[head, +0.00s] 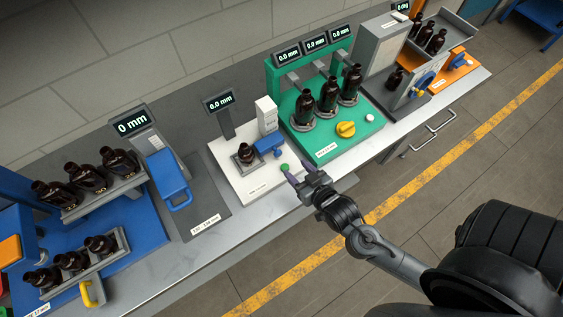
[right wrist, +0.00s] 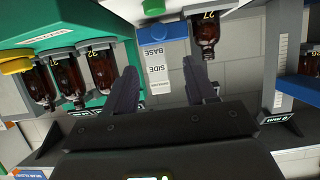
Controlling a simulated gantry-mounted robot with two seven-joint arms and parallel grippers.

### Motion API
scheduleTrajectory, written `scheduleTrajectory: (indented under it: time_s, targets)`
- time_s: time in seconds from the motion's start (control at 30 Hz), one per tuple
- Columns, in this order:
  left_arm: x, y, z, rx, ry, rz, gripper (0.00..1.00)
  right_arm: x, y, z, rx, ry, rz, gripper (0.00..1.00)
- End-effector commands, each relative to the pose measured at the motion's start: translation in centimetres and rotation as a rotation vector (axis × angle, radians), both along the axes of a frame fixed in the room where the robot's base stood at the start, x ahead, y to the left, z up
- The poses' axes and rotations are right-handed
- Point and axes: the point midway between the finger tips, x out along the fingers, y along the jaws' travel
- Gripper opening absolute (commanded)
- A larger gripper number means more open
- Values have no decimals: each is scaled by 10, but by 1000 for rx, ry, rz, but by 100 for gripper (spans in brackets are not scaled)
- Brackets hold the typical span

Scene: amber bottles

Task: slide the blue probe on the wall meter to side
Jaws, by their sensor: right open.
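The wall meter is a white station (head: 240,183) with a small display reading 0.0 mm (head: 219,101) and a white upright column (head: 266,114). Its blue probe (head: 267,145) sits low on the column, beside an amber bottle (head: 246,153). In the right wrist view, upside down, the blue probe (right wrist: 163,32) lies at the BASE end of the column's label (right wrist: 155,72), with SIDE further up the column. The bottle marked 27 (right wrist: 205,30) is beside it. My right gripper (head: 297,168) is open and empty in front of the station, apart from the probe. My left gripper is out of view.
A green button (head: 285,168) is near my right fingertips. The green station (head: 361,134) with several bottles and a yellow knob (head: 346,129) stands to the right. A grey station with a blue handle (head: 168,180) stands to the left. The bench's front edge is clear.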

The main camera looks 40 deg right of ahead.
Motion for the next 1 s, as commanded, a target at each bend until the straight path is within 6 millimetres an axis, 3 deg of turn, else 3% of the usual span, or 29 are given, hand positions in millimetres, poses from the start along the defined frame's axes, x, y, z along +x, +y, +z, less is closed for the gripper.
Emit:
scheduleTrajectory:
  time_s: [0.03, 0.27, 0.7, 1.0]
  targets:
    - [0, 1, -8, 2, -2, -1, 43, -1, 0, -9, 0, 2, 1, 56]
    - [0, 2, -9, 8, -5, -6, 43, 11, -2, -17, -2, 3, 2, 56]
    - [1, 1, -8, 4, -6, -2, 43, 72, -13, -42, -1, 3, 3, 56]
    - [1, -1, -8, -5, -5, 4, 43, 94, -16, -52, -1, 5, 3, 56]
